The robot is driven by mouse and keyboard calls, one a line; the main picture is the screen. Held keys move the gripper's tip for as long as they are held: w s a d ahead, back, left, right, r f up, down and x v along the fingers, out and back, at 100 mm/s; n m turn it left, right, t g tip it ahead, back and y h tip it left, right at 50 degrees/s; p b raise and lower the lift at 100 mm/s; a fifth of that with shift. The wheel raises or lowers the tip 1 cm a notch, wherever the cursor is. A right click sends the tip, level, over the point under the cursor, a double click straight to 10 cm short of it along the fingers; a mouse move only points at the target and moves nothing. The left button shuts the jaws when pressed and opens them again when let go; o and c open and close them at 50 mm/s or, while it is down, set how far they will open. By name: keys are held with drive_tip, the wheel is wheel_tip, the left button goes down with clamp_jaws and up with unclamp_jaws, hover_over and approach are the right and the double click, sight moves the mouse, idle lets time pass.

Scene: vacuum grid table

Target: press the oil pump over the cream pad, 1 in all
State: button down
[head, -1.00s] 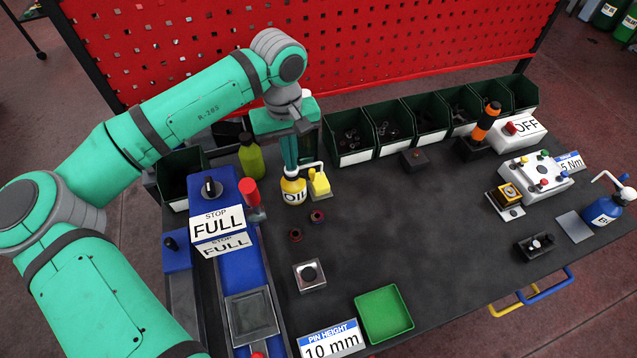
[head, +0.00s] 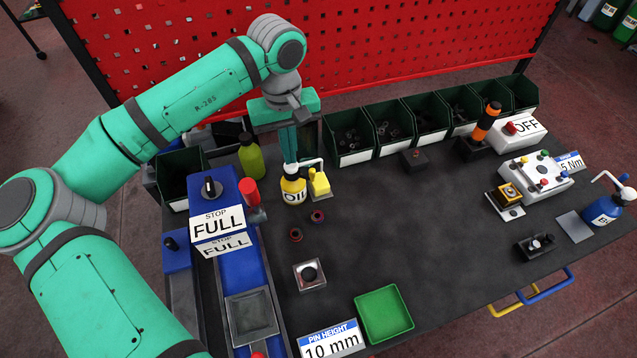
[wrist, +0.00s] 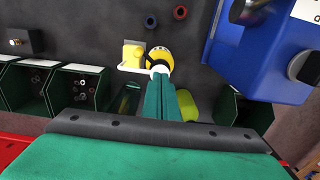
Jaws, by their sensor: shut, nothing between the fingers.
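The oil pump is a yellow bottle (head: 293,190) marked OIL, with a white spout (head: 311,162) pointing right. The spout reaches over a yellow block (head: 319,185), which I take for the cream pad. My gripper (head: 290,159) points down with its fingers shut and empty, right above the pump head. The wrist view shows the bottle (wrist: 161,52) beyond my fingertips (wrist: 160,76) and the yellow block (wrist: 133,54) to its left. The fingers partly hide the pump head, and I cannot tell whether they touch it.
A green bottle (head: 251,160) stands left of my gripper, and a red-topped post (head: 250,193) is left of the oil bottle. Dark green bins (head: 355,157) line the back. Another pump, a blue bottle (head: 603,210), stands far right. The table middle is clear.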

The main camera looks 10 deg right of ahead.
drive_tip(key=shift+r, duration=3)
